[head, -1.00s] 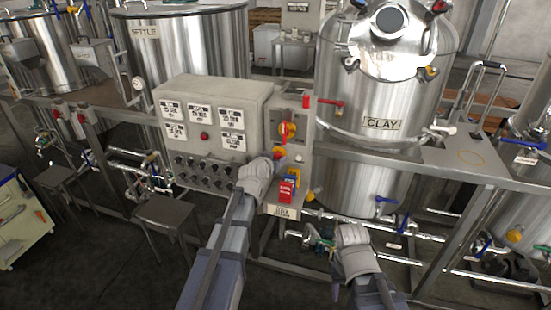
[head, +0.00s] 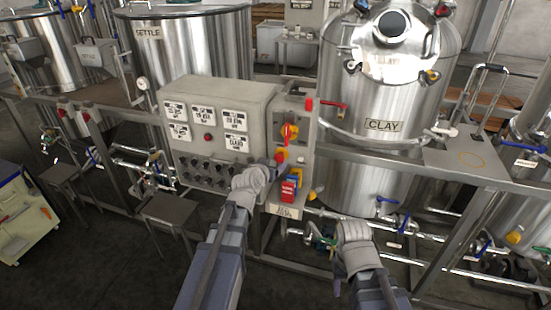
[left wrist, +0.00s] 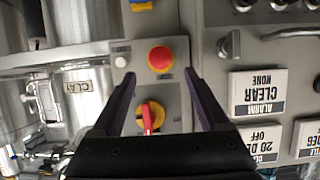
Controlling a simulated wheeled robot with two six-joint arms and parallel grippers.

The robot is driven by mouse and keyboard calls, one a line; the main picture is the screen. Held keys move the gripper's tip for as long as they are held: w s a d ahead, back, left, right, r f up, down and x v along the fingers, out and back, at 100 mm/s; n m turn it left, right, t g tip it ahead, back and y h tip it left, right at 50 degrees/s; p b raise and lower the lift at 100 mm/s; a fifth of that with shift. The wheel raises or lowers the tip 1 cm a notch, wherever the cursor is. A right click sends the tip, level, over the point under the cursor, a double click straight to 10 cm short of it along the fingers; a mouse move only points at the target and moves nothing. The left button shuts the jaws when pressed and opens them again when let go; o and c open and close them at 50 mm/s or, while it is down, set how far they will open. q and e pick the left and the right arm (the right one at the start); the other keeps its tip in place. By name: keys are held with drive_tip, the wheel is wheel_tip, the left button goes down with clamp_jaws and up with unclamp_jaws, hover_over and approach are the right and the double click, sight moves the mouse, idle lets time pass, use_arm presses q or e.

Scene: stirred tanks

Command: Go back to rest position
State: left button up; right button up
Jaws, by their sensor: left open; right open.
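My left gripper (head: 268,170) is in front of the control panel, near its lower right part. In the left wrist view its two dark fingers (left wrist: 161,100) are spread apart with nothing between them. A red emergency button on a yellow ring (left wrist: 160,59) and a red-and-yellow rotary switch (left wrist: 151,115) show beyond the fingers, apart from them. My right gripper (head: 352,228) is low, below the CLAY tank, in front of the pipes. Its fingertips are hard to make out, and it appears to hold nothing.
The grey control box (head: 215,135) with labels and knobs stands close to my left arm. The CLAY tank (head: 385,150) and pipes are behind my right arm. A steel stool (head: 168,210) stands at left. A SETTLE tank (head: 195,50) is behind the box.

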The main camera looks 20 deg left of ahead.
use_arm(q)
drive_tip(key=shift+s+r, duration=0.2)
drive_tip(key=shift+s, duration=0.3)
drive_tip(key=s+d+f+m+g+h, duration=0.1)
drive_tip(key=s+d+f+g, duration=0.2)
drive_tip(key=s+d+f, duration=0.3)
drive_tip(key=s+d+f+m+g+h, duration=0.1)
drive_tip(key=s+d+f+m+g, duration=0.1)
drive_tip(key=s+d+f+g, duration=0.45)
drive_tip(key=s+d+g+y, duration=0.2)
drive_tip(key=s, duration=0.5)
drive_tip(key=s+d+g+y, duration=0.1)
drive_tip(key=s+d+g, duration=0.1)
drive_tip(key=s, duration=0.6)
drive_tip(key=shift+s+d+f+y, duration=0.3)
drive_tip(key=shift+d+f+y, duration=0.1)
drive_tip(key=shift+f, duration=0.05)
